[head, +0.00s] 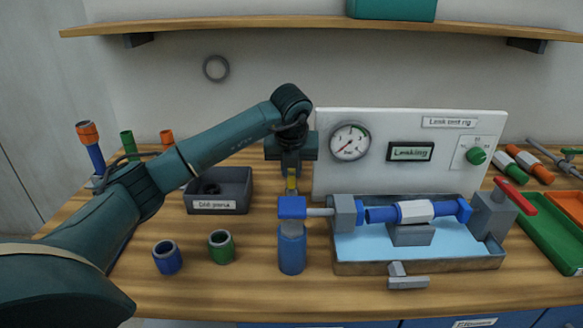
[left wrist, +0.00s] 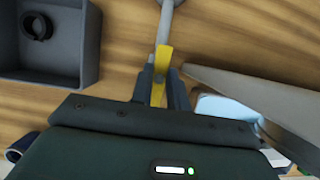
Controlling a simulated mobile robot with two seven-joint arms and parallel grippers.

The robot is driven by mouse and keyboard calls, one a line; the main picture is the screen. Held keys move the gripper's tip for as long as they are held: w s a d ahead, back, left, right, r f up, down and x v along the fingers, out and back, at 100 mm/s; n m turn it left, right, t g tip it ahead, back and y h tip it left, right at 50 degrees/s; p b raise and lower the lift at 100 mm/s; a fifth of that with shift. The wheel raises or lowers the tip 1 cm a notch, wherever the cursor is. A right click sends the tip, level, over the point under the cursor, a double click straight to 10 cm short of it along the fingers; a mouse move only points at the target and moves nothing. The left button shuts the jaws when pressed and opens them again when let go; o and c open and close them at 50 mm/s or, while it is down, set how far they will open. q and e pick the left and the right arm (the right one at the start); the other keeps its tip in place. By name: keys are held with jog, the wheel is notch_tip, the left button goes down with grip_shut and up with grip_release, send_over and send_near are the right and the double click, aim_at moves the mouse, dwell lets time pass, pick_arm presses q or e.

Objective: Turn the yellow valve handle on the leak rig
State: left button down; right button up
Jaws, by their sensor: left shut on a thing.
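The yellow valve handle (head: 291,184) is above the blue valve body (head: 291,207), left of the tray. My left gripper (head: 291,176) reaches down from above and is shut on the handle. The left wrist view shows the yellow handle (left wrist: 163,65) between the fingers (left wrist: 159,88). My right gripper is not in view.
A grey bin (head: 235,190) with a dark ring stands left of the valve. A blue fitting (head: 167,257) and a green fitting (head: 221,246) stand in front of it. A red lever (head: 515,195) and a green tray (head: 555,240) are at the right.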

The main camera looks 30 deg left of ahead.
pick_arm(q)
jog(key=shift+n, duration=0.3)
jog(key=c, duration=1.4)
grip_release()
jog(key=shift+o, duration=0.2)
jog(key=shift+r, duration=0.1)
jog(key=v, duration=1.3)
jog(key=shift+w+d, duration=0.1)
jog(key=shift+d, duration=0.05)
